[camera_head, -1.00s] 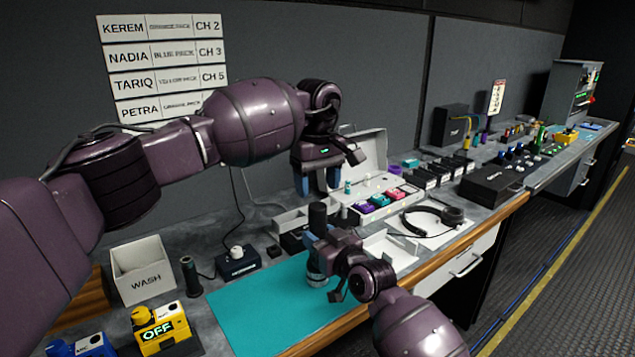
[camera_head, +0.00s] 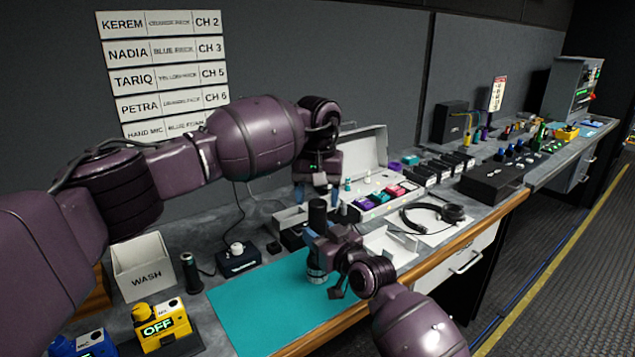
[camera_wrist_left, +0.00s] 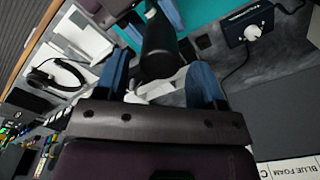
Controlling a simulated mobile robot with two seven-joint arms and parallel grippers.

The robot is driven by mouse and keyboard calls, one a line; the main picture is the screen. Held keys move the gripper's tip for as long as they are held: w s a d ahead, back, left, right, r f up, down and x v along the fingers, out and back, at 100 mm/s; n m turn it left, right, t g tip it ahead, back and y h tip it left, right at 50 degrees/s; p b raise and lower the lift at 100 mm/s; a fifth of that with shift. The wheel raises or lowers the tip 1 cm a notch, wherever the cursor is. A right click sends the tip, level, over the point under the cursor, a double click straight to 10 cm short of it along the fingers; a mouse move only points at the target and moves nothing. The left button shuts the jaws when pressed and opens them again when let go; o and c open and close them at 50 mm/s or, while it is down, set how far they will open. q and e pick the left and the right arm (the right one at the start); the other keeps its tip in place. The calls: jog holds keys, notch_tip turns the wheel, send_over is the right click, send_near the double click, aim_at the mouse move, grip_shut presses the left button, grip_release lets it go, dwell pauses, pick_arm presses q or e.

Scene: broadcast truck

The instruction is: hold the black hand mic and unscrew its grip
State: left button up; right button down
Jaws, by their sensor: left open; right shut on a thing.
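The black hand mic (camera_head: 317,213) stands upright over the teal mat, its dark cylindrical part on top and a greyer end below. My right gripper (camera_head: 318,246) is shut on it around its lower middle. My left gripper (camera_head: 317,191) is open just above the mic's dark upper end, fingers pointing down. In the left wrist view the mic (camera_wrist_left: 158,45) shows between the two blue fingers of my left gripper (camera_wrist_left: 162,78), with space on both sides. I cannot tell if the fingertips reach past its top. My right gripper partly hides the mic's lower part.
The teal mat (camera_head: 260,312) is otherwise clear. A white WASH bin (camera_head: 143,268), a dark cylinder (camera_head: 190,273) and a yellow OFF pack (camera_head: 160,327) stand left. Behind are a black box with a white knob (camera_head: 238,262) and an open case (camera_head: 362,152). Headphones (camera_head: 435,215) lie right.

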pick_arm(q)
jog(key=shift+f, duration=2.15)
jog(key=shift+c, duration=0.4)
